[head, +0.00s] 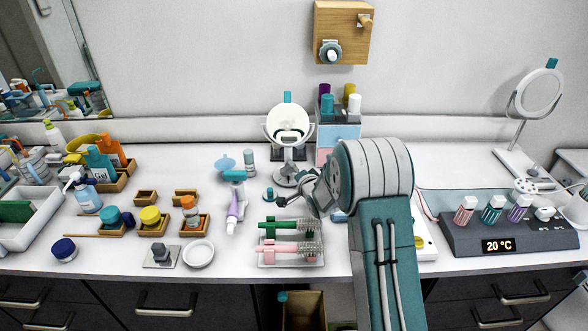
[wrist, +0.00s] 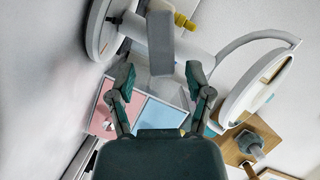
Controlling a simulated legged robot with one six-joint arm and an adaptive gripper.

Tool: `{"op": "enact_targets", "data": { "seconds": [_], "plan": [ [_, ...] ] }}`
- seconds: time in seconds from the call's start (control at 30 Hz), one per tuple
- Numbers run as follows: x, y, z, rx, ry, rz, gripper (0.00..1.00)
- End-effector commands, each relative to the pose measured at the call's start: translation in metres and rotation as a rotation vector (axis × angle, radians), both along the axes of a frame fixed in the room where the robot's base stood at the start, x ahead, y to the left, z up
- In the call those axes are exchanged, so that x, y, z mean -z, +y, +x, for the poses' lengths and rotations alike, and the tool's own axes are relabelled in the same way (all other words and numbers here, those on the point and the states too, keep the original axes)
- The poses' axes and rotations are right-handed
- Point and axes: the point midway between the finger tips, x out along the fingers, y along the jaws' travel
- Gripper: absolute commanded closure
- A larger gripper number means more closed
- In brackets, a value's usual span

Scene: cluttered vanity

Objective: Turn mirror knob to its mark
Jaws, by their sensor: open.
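The round mirror (head: 288,123) stands at the back middle of the counter, with a teal piece on top. In the wrist view its disc (wrist: 255,88) is at right, and its round base (wrist: 104,28) is at upper left. A grey block-shaped knob (wrist: 160,40) sits on the mirror's stem, with a yellow piece (wrist: 186,22) beside it. My gripper (wrist: 161,82) is open, its fingers apart on either side below the knob in the picture; contact is not visible. In the head view my gripper (head: 292,200) is low by the mirror's base, partly hidden by my arm.
A pink-and-blue drawer unit (head: 338,137) with bottles on top stands behind my arm. A brush rack (head: 290,260) is in front of the mirror. A second mirror (head: 541,92) and a console (head: 505,238) are at right.

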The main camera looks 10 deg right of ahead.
Motion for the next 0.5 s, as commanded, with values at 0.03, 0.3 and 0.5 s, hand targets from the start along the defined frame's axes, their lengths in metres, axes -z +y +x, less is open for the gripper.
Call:
{"op": "enact_targets", "data": {
  "seconds": [0.03,0.3,0.5],
  "plan": [
    [-0.002,-0.002,-0.009,0.001,0.0,0.0,0.34],
    [-0.008,-0.008,-0.047,0.002,0.003,0.0,0.34],
    [-0.009,-0.009,-0.054,0.001,0.002,0.001,0.34]
  ]
}}
